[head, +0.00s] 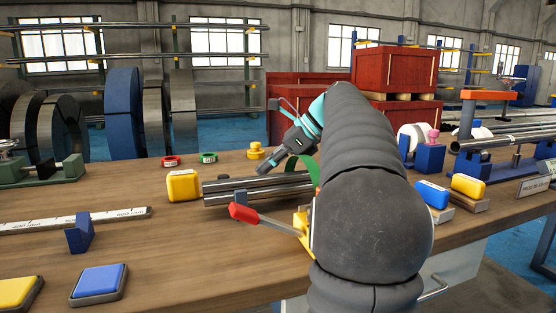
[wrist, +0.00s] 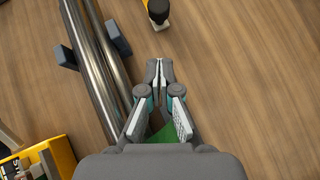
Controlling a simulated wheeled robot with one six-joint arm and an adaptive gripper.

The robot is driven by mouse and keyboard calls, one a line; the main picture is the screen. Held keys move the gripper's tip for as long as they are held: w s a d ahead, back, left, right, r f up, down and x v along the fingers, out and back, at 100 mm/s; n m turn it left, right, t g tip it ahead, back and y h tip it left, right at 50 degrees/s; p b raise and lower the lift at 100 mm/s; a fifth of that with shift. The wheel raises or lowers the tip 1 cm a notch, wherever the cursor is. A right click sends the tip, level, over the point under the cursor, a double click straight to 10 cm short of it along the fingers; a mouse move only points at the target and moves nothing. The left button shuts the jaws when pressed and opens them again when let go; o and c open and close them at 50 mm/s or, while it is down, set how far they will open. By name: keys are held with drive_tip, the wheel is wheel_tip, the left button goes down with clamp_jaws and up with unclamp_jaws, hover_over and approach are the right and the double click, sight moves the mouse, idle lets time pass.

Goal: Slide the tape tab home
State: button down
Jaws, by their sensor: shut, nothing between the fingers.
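A white marked measuring strip (head: 75,222) lies on the bench at left in the head view. A blue wedge-shaped block (head: 80,234) sits at its near edge; I cannot tell whether it is the tape tab. A green curved band (head: 308,168) stands by the steel tubes (head: 250,190), partly hidden by my arm. In the wrist view a piece of green (wrist: 163,134) shows between the finger bases, below the tips. My gripper (wrist: 160,66) is shut and empty, over bare wood right of the tubes (wrist: 97,62). In the head view my gripper (head: 268,163) is behind the tubes.
A yellow block (head: 183,186) is at the tubes' left end; a red-handled lever (head: 245,213) is in front. Red and green rings (head: 208,157) lie at the back.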

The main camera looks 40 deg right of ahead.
drive_tip(key=x, duration=0.3)
drive_tip(key=shift+a+f+b, duration=0.15)
drive_tip(key=shift+f+b, duration=0.05)
drive_tip(key=shift+b, duration=0.1)
drive_tip(key=shift+w+a+r, duration=0.2)
drive_tip(key=shift+w+a, duration=0.55)
drive_tip(key=shift+a, duration=0.15)
drive_tip(key=shift+w+a, duration=0.4)
drive_tip(key=shift+a, duration=0.1)
